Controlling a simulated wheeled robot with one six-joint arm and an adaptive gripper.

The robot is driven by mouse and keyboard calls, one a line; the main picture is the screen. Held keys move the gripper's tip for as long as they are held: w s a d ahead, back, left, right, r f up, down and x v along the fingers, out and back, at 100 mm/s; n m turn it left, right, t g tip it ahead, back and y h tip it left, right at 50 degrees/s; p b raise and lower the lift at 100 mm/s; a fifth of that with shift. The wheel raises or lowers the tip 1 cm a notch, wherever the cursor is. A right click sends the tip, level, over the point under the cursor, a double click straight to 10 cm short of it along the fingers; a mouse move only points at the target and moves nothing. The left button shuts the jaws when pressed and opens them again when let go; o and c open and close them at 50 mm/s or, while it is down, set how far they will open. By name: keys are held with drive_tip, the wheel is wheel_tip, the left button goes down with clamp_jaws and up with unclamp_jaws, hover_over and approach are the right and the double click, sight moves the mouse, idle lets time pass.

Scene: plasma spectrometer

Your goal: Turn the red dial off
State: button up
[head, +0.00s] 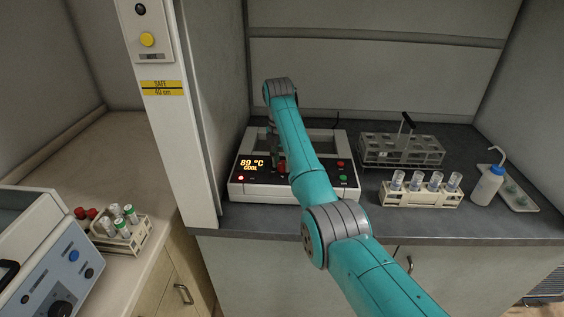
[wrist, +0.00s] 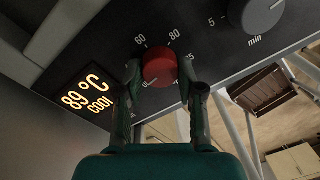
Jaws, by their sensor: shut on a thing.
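The red dial (wrist: 160,66) is in the middle of the wrist view, on the dark panel of a white heating unit (head: 262,190). My gripper (wrist: 161,72) is shut on it, with one finger on each side of its rim. A pale line shows at the dial's lower left edge, beside a partly hidden numeral. The marks 60 and 80 are readable above it. The lit display (wrist: 86,96) reads 89 °C and COOL. In the head view my arm hides much of the unit, and the display (head: 251,164) shows left of my gripper.
A grey minute knob (wrist: 257,13) is to the upper right of the red dial. In the head view, a tube rack (head: 420,196), a wire rack (head: 395,151) and a wash bottle (head: 487,186) stand right of the unit. A white pillar (head: 177,110) rises at its left.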

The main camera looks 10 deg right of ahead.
drive_tip(key=shift+n, duration=2.1)
drive_tip(key=o, duration=1.1)
drive_tip(key=shift+o, duration=0.2)
